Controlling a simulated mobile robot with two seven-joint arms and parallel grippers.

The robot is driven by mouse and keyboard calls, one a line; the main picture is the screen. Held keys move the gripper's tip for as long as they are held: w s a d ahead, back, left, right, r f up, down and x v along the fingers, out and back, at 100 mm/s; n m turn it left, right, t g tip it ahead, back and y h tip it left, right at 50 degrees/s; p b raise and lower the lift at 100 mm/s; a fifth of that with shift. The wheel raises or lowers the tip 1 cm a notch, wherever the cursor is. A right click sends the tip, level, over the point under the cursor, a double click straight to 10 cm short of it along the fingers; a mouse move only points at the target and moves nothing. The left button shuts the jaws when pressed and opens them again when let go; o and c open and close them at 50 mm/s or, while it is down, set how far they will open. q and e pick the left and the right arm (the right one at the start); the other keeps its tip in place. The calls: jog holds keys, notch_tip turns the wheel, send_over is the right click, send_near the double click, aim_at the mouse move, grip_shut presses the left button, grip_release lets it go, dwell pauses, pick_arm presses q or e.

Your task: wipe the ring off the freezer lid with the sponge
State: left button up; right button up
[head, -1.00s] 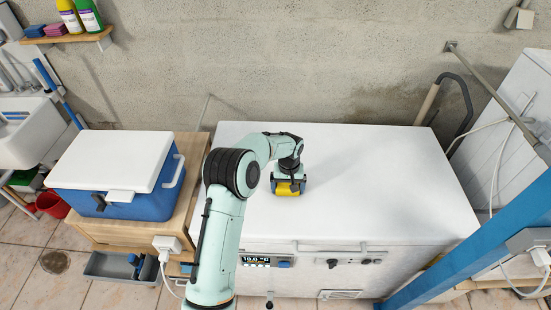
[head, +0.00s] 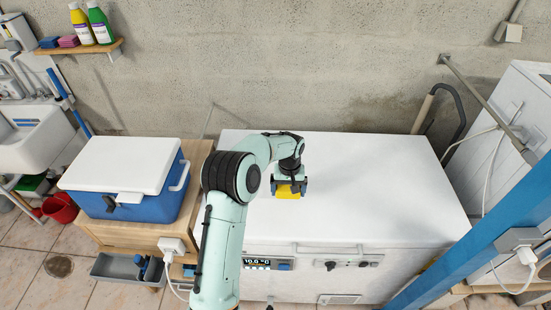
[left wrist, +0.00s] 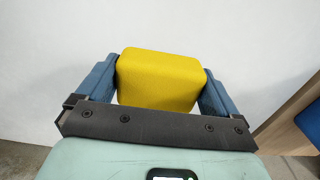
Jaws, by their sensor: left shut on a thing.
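My left gripper (head: 289,188) is shut on the yellow sponge (head: 287,192), one finger on each side of it. In the left wrist view the sponge (left wrist: 160,80) sits between the blue fingers, with the white lid behind it. The sponge is at or just above the white freezer lid (head: 390,190), left of its middle; I cannot tell if it touches. No ring shows on the visible lid; my arm and gripper hide part of it. My right gripper is not in view.
A blue cooler with a white top (head: 125,175) stands on a wooden cabinet (head: 100,232) left of the freezer. A blue post (head: 470,240) crosses the right side. A shelf (head: 85,47) holds bottles and sponges. The lid's right half is clear.

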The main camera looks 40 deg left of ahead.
pick_arm(q)
jog(key=shift+w+r, duration=0.1)
jog(key=shift+r, duration=0.9)
